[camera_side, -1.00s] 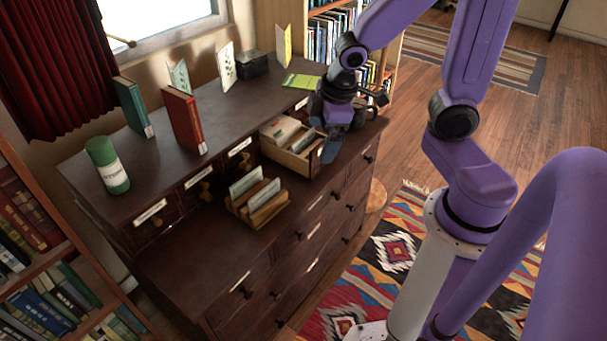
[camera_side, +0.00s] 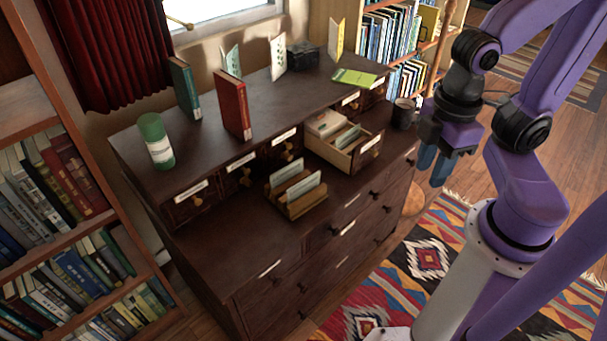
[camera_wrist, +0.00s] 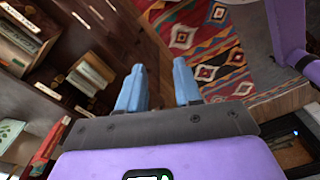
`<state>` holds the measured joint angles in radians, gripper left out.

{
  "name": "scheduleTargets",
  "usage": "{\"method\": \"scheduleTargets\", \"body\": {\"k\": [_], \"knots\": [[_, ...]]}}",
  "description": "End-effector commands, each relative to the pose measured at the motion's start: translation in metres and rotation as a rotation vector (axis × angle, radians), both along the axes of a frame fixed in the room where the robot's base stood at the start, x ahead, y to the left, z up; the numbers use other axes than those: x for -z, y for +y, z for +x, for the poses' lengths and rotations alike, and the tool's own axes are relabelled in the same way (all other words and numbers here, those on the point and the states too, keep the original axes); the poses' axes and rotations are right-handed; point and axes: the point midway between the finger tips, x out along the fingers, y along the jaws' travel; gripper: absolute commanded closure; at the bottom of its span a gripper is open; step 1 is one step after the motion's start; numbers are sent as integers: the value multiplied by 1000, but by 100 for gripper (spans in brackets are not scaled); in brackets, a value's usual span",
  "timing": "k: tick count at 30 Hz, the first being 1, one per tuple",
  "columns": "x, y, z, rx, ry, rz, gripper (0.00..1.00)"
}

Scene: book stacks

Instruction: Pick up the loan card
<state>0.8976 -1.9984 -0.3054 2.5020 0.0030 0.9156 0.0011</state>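Several pale cards stand in the small wooden card rack (camera_side: 306,207) on the lower ledge of the dark cabinet. More cards (camera_side: 346,137) stand in the pulled-out drawer (camera_side: 368,152) to its right. I cannot tell which of these is the loan card. My gripper (camera_side: 436,167) is right of the drawer, off the cabinet's right end and above the floor. In the wrist view my gripper (camera_wrist: 160,84) has its two blue fingers apart with nothing between them. Cards in a wooden holder (camera_wrist: 88,76) show left of the fingers there.
A dark mug (camera_side: 403,114) stands at the cabinet's right end, near my gripper. A green cylinder (camera_side: 156,142), upright books including a red one (camera_side: 232,104), and a dark box (camera_side: 302,54) stand on top. The lower ledge (camera_side: 225,240) left of the rack is clear.

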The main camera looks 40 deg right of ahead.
Motion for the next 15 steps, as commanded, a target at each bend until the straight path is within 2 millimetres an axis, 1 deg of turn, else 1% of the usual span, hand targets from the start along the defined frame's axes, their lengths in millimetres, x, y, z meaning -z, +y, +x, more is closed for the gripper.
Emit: {"method": "scheduleTargets", "body": {"k": [5,8,11,14,15], "knots": [[0,0,1,2,-1,0,66],[0,3,6,40,0,0,66],[-1,12,21,155,3,-2,66],[-2,25,47,347,7,-3,66],[-1,30,59,436,9,-3,66]]}}
